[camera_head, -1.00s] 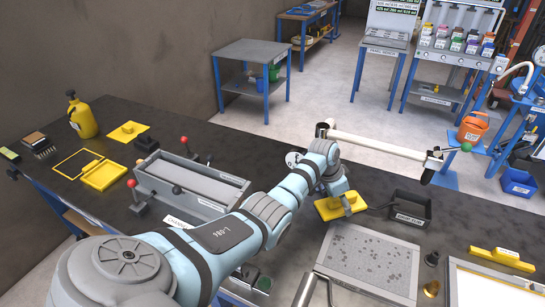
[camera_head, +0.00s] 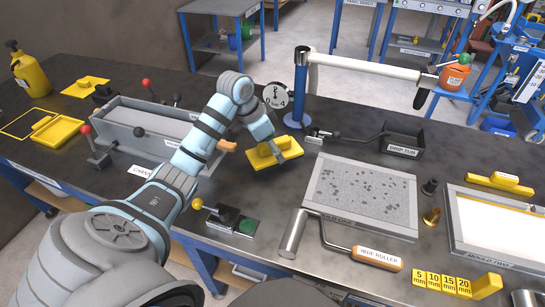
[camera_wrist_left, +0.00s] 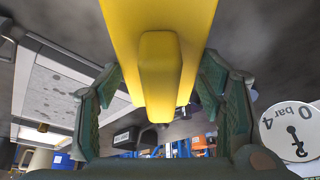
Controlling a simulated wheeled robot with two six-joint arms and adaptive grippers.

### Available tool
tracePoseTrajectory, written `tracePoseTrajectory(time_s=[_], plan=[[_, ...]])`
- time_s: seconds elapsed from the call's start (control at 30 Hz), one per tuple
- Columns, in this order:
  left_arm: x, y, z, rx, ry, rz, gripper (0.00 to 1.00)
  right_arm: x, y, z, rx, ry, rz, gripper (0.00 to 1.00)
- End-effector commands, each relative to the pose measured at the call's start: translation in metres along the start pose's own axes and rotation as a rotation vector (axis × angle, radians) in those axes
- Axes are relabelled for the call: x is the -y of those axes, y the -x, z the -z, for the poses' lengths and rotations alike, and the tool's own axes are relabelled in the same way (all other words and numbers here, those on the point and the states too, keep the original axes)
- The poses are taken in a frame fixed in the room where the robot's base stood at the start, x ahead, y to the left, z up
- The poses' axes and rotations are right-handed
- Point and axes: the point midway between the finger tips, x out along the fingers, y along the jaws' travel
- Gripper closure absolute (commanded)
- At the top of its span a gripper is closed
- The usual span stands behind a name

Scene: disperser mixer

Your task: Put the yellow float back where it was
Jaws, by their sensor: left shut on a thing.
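My left gripper (camera_head: 266,141) is shut on a yellow float (camera_head: 287,150), a flat plate with a raised handle, at the right end of the grey chamber trough (camera_head: 165,128). The float looks raised a little above the bench, tilted. In the left wrist view its yellow handle (camera_wrist_left: 158,75) lies between the fingers. At the far left, an empty yellow outline (camera_head: 20,124) is marked on the bench, beside another yellow float (camera_head: 56,130). Two more yellow floats lie behind it (camera_head: 86,86) and at the right (camera_head: 499,182). My right gripper is out of view.
A blue post with a gauge (camera_head: 276,95) and white arm stands behind the held float. Red-knobbed levers (camera_head: 86,130) rise at the trough's left. A yellow bottle (camera_head: 31,72) stands at the far left. A speckled slab (camera_head: 365,195) and drip tub (camera_head: 403,137) lie right.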

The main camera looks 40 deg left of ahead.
Motion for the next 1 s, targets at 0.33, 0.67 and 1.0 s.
tracePoseTrajectory(time_s=[0.33, 0.67, 1.0], plan=[[0.0, -0.039, -0.017, 0.0, 0.0, 0.001, 0.66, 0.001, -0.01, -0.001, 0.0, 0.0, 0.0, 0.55], [0.0, -0.041, -0.017, 0.0, 0.0, 0.0, 0.18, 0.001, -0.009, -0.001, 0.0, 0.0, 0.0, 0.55], [0.0, -0.039, -0.016, -0.001, 0.0, 0.001, 0.18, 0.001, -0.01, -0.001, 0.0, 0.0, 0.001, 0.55]])
